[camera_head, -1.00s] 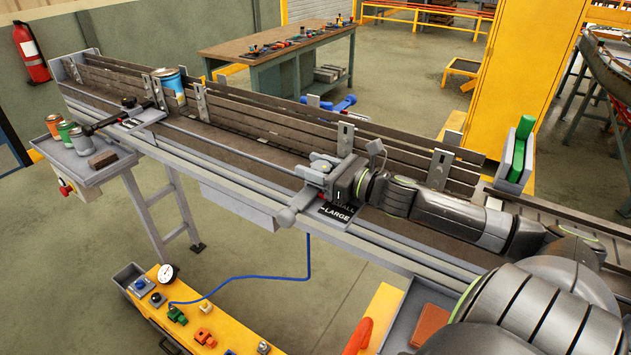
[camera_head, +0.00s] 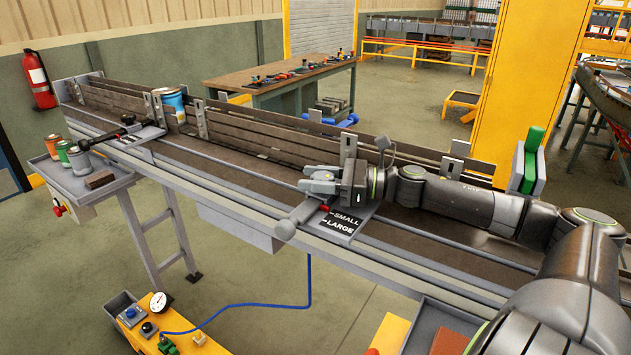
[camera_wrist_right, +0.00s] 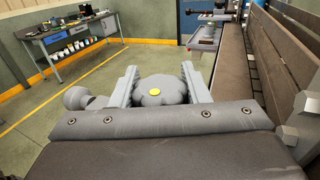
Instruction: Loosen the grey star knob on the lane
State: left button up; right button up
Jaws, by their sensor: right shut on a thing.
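The grey star knob (camera_wrist_right: 160,90) with a yellow dot at its centre sits between the two jaws of my right gripper (camera_wrist_right: 158,88) in the right wrist view. The jaws touch it on both sides. In the head view my right gripper (camera_head: 322,184) is at the lane's (camera_head: 250,165) front edge, beside a plate marked SMALL and LARGE (camera_head: 340,223). The knob is mostly hidden by the gripper there. A grey handle with a rounded end (camera_head: 286,229) sticks out towards the front just below the jaws. My left gripper is not in view.
A blue can (camera_head: 171,100) stands on the lane at the far left. A second plate with a black handle (camera_head: 112,133) is on the lane's left part. A side tray (camera_head: 115,183) holds several small cans. A yellow cart (camera_head: 165,335) stands below.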

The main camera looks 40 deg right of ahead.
aim_at(315, 174)
jog(key=shift+f, duration=0.1)
jog(key=o, duration=1)
notch_tip(315, 174, up, 10)
jog(key=p, duration=0.4)
